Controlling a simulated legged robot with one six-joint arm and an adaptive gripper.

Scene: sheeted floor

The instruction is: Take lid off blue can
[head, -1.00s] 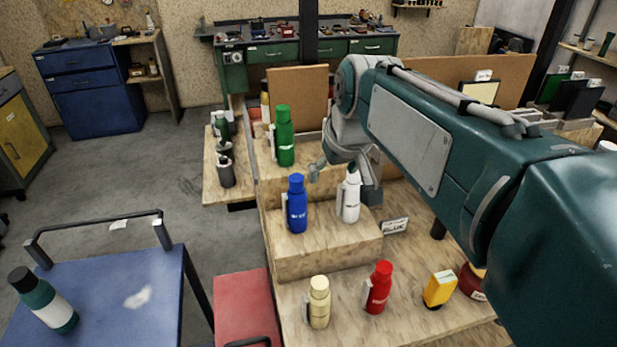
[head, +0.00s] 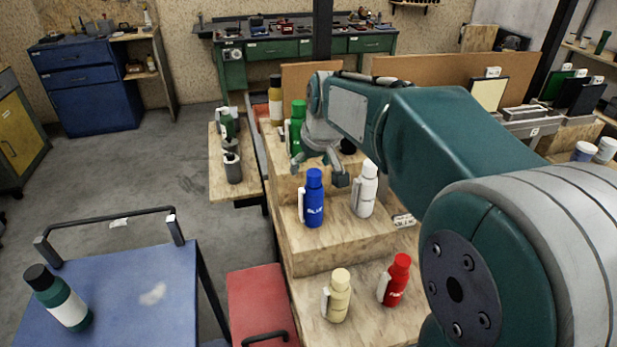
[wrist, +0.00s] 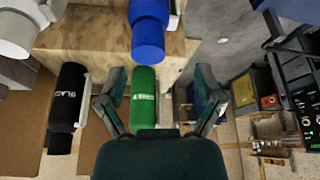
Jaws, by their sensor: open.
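The blue can (head: 313,210) stands upright on the upper wooden step, with its blue lid (head: 314,177) on top. My gripper (head: 320,168) is open and empty, just above and behind the blue lid in the head view. In the wrist view, the blue can (wrist: 149,28) is at the top centre, beyond the fingertips. My gripper (wrist: 155,78) shows there with its two fingers spread wide. Whether a finger touches the lid cannot be told.
A white can (head: 366,190) stands close right of the blue can. A green can (head: 298,128) is behind, and shows between my fingers in the wrist view (wrist: 144,95). Cream (head: 339,297) and red (head: 396,282) cans stand on the lower step. A blue cart (head: 130,290) is at left.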

